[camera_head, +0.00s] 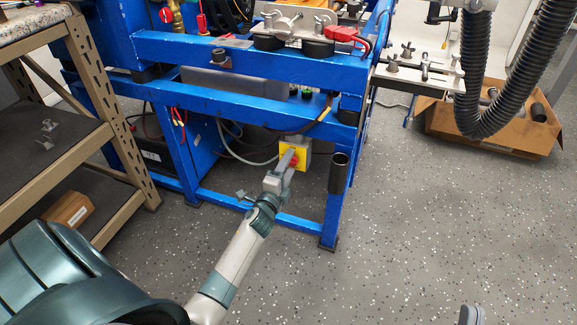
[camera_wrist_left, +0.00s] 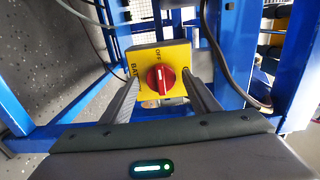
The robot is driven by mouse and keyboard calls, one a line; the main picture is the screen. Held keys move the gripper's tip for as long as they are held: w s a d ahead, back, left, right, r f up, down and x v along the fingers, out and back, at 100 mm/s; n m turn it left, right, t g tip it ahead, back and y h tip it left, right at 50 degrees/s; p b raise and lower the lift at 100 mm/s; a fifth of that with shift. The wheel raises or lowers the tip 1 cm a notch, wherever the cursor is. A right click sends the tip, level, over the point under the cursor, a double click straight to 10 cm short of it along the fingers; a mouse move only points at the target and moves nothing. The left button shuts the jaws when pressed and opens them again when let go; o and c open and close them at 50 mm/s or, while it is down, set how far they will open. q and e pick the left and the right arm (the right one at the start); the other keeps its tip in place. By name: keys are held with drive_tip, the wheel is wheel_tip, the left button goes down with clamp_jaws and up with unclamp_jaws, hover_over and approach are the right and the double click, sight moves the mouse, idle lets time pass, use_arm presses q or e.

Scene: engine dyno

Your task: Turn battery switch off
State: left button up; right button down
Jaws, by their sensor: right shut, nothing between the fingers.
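The battery switch is a yellow box (camera_head: 300,147) with a red knob (camera_head: 294,161), mounted low on the blue frame. In the left wrist view the yellow plate (camera_wrist_left: 140,60) shows "OFF" above the red knob (camera_wrist_left: 160,79), and a white mark on the knob runs roughly up and down. My left gripper (camera_head: 286,163) is at the switch. In the left wrist view its fingers (camera_wrist_left: 163,88) are apart, one on each side of the knob; I cannot tell if they touch it. Part of my right gripper (camera_head: 470,314) shows at the bottom edge, shut and away from the switch.
Blue frame bars (camera_head: 250,104) cross above the switch, and a blue leg with a black tube (camera_head: 339,172) stands to its right. Cables (camera_head: 240,150) hang left of it. A shelf rack (camera_head: 115,120) stands at left.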

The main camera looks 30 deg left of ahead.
idle(0.3)
use_arm(q)
drive_tip(key=p+v, duration=0.2)
drive_tip(key=v, duration=1.5)
drive_tip(key=shift+s, duration=0.2)
use_arm(e)
drive_tip(key=shift+w+a+f+g+h, duration=0.15)
drive_tip(key=shift+w+a+f+g, duration=0.1)
drive_tip(key=shift+f+g, duration=0.5)
drive_tip(key=shift+w+a+f+g+h, duration=0.25)
drive_tip(key=shift+f+g, duration=0.2)
drive_tip(key=shift+f, duration=0.6)
drive_tip(key=shift+w+a+f+g+h, duration=0.1)
drive_tip(key=shift+w+a+f+g, duration=0.15)
drive_tip(key=shift+f+g, duration=0.5)
drive_tip(key=shift+f, duration=0.1)
